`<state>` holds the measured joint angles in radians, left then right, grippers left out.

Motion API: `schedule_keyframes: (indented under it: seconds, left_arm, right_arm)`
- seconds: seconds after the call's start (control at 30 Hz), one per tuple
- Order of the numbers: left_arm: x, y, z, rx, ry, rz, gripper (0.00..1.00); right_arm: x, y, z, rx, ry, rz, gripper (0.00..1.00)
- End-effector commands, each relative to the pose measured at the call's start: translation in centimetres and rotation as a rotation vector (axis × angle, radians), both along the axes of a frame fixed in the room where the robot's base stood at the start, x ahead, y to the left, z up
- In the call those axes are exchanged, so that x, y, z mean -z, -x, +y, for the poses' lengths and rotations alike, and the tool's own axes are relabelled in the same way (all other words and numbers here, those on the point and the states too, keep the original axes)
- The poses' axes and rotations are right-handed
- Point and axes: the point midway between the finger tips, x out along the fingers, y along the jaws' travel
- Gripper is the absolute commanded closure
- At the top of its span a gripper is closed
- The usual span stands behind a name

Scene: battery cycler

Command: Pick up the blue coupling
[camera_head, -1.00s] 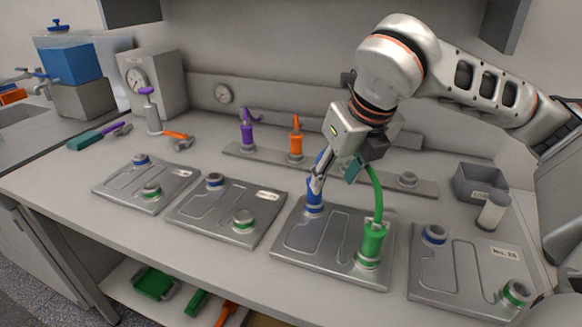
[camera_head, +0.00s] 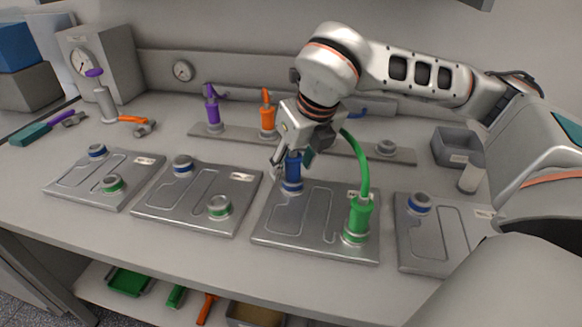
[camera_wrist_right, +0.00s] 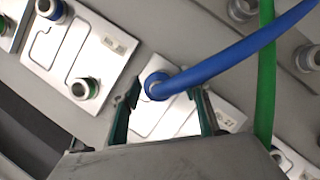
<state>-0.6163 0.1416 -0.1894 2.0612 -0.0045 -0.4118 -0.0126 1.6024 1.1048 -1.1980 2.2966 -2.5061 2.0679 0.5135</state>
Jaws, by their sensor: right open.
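The blue coupling (camera_head: 291,178) stands upright on the blue-ringed port of a metal plate (camera_head: 270,223), the third from the left. My right gripper (camera_head: 292,160) is open above it, fingers pointing down around its upper part. In the right wrist view, the blue coupling (camera_wrist_right: 157,85) lies between the two spread fingers of the right gripper (camera_wrist_right: 165,87), nearer the left one. A blue hose (camera_wrist_right: 215,66) runs from its top to the upper right. I cannot tell whether a finger touches it. My left gripper is not in view.
A green coupling (camera_head: 358,216) with an arching green hose (camera_head: 362,160) stands close by on the same plate. Purple (camera_head: 212,108) and orange (camera_head: 267,112) couplings stand on a rail behind. A grey bin (camera_head: 455,148) and a small cup (camera_head: 471,179) are at right.

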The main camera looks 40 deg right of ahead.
Motion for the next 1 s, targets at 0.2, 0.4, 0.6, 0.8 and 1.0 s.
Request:
schedule_keyframes:
  seconds: [0.2, 0.4, 0.6, 0.8, 1.0]
  left_arm:
    - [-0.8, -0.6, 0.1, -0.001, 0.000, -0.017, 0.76]
    - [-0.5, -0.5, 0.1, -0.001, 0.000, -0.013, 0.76]
    - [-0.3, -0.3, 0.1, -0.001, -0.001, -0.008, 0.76]
    - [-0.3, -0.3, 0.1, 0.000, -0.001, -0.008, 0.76]
    - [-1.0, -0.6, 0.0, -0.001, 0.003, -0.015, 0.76]
  right_arm:
    - [0.0, -0.1, 0.0, 0.000, 0.000, -0.002, 0.55]
    - [0.0, 0.0, 0.0, 0.000, 0.000, -0.002, 1.00]
    - [0.0, -0.1, 0.0, 0.000, 0.000, -0.002, 1.00]
    - [-0.5, -0.1, 0.0, 0.000, 0.000, -0.004, 1.00]
    - [-3.0, -0.1, 0.0, 0.000, 0.000, -0.010, 1.00]
